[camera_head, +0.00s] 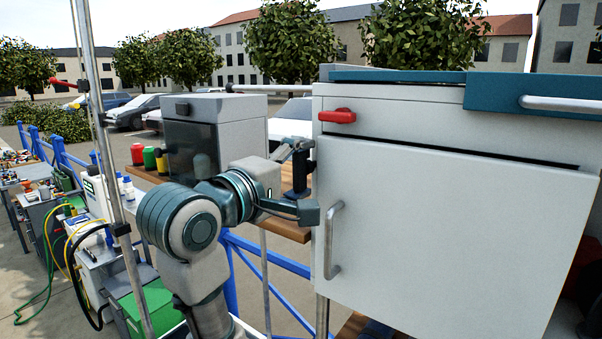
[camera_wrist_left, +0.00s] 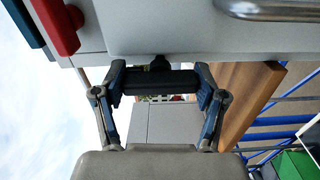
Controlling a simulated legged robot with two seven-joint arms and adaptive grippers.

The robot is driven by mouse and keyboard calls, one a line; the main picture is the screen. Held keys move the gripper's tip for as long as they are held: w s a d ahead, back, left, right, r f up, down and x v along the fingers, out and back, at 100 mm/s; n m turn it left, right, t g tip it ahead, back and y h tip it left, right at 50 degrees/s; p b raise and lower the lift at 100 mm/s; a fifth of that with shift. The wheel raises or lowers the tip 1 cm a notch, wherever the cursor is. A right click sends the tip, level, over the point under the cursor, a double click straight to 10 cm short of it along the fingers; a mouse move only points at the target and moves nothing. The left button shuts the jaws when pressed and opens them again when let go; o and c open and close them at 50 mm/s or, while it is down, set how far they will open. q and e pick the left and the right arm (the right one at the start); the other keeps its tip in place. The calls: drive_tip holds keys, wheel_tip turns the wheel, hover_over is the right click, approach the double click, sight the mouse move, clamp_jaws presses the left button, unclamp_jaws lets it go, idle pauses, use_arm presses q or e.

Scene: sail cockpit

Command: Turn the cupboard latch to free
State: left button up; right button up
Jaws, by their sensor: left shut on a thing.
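The cupboard (camera_head: 450,240) is a white box with a closed front door. A dark bar-shaped latch (camera_wrist_left: 160,81) sits on a short black stub at the cupboard's side in the left wrist view. My left gripper (camera_head: 298,172) is at the cupboard's left edge in the head view. In the left wrist view its two fingers (camera_wrist_left: 161,84) are at either end of the dark bar and are shut on it. In the head view I cannot tell the latch from the dark fingers. My right gripper is in neither view.
A red handle (camera_head: 337,116) is on the panel above the door; it also shows in the left wrist view (camera_wrist_left: 57,24). A metal door handle (camera_head: 332,240) stands out below my left gripper. A wooden shelf (camera_head: 285,228) and a grey box (camera_head: 240,110) are behind my arm.

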use_arm(q)
drive_tip(key=shift+w+f+n, duration=0.1)
drive_tip(key=shift+f+n, duration=0.05)
drive_tip(key=shift+n, duration=0.45)
drive_tip(key=shift+c, duration=0.2)
drive_tip(key=o, duration=1)
drive_tip(key=shift+c, duration=0.2)
drive_tip(key=shift+o, duration=1)
drive_tip(key=shift+a, duration=0.1)
drive_tip(key=shift+w+a, duration=0.15)
drive_tip(key=shift+a, duration=0.05)
drive_tip(key=shift+s+a, duration=0.25)
drive_tip(key=shift+s, duration=0.3)
drive_tip(key=v, duration=1.1)
drive_tip(key=shift+w+a, duration=0.25)
drive_tip(key=shift+a, duration=0.05)
drive_tip(key=shift+f, duration=0.1)
